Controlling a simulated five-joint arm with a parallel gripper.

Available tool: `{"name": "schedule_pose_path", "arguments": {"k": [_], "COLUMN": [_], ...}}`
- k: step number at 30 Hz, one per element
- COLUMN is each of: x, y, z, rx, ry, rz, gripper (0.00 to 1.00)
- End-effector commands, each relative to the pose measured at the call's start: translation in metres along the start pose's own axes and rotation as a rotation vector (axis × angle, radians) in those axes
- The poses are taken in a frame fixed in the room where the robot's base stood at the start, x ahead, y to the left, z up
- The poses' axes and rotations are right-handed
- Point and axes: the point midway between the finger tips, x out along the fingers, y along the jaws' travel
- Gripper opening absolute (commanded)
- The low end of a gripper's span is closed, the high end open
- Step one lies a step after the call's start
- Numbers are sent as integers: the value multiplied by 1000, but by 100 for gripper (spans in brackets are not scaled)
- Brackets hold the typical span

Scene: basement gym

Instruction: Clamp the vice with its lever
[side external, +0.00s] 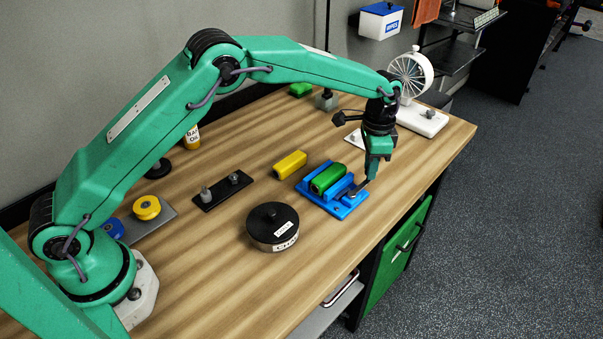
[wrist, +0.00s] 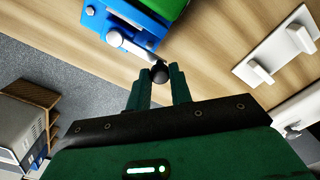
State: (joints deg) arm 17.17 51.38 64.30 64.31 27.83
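The blue vice (side external: 347,207) stands on the workbench right of centre, with a green block (side external: 328,178) between its jaws. In the wrist view the vice (wrist: 98,18) and the green block (wrist: 165,6) are cut by the top edge. The vice's grey lever (wrist: 128,43) runs out from the vice to a dark round knob (wrist: 159,73). My gripper (side external: 369,178) is low at the vice's right side, at the lever's end. In the wrist view my gripper (wrist: 160,77) has its fingertips on both sides of the knob, with the narrow gap filled by it.
A yellow block (side external: 290,164) lies left of the vice, and a round black tin (side external: 272,226) stands in front. A white fan (side external: 423,121) and a small white plate (side external: 355,138) are behind my gripper. The bench's front right edge is close to the vice. Bare wood lies between the things.

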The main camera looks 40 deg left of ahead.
Motion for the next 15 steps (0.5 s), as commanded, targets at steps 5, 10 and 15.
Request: {"name": "schedule_pose_path", "arguments": {"k": [5, 10, 15], "x": [0, 0, 0], "y": [0, 1, 4], "z": [0, -1, -4], "rx": [3, 25, 83], "ry": [0, 0, 0], "rz": [0, 0, 0], "gripper": [0, 0, 0]}}
